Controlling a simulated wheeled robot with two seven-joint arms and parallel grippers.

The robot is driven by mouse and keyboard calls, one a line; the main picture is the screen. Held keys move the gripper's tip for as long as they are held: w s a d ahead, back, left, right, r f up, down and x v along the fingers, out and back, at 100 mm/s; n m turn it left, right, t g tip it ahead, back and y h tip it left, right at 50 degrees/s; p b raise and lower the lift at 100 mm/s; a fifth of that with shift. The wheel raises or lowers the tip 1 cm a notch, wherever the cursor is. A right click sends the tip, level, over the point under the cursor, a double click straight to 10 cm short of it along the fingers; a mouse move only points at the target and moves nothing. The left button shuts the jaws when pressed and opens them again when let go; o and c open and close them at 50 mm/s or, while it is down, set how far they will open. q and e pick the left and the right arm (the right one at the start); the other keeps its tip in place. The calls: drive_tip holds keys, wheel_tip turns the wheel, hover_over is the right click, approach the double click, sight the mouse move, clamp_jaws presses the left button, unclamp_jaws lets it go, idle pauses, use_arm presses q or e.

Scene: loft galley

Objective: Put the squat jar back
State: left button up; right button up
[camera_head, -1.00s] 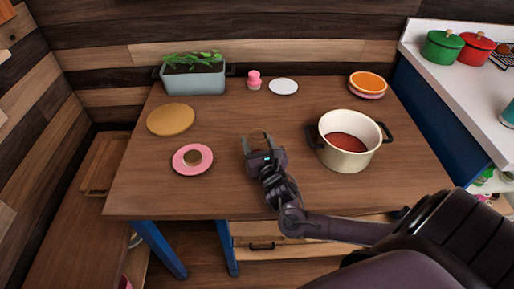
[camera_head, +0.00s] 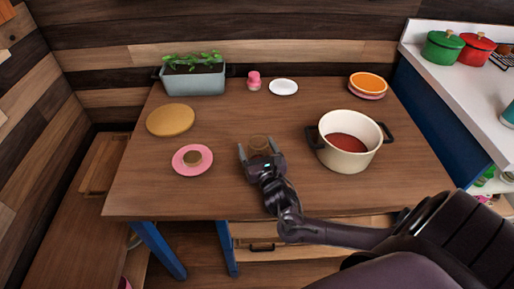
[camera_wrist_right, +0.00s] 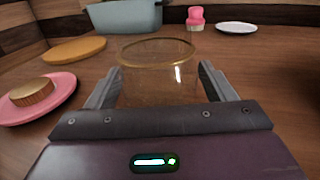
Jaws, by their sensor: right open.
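A squat clear glass jar (camera_head: 258,142) with a gold-brown rim stands upright on the wooden table, left of the cream pot. In the right wrist view the jar (camera_wrist_right: 158,72) sits between the two fingers, with its lower part hidden behind the gripper body. My right gripper (camera_head: 258,151) is open around the jar's near side; I cannot tell whether either finger touches it. A small round brown piece (camera_head: 193,158), perhaps a lid, lies on a pink plate (camera_head: 179,167) to the left. My left gripper is not in view.
A cream pot (camera_head: 345,162) with dark handles stands close to the right.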

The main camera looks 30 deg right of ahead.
drive_tip(key=v, duration=1.2)
drive_tip(key=shift+r, duration=0.15)
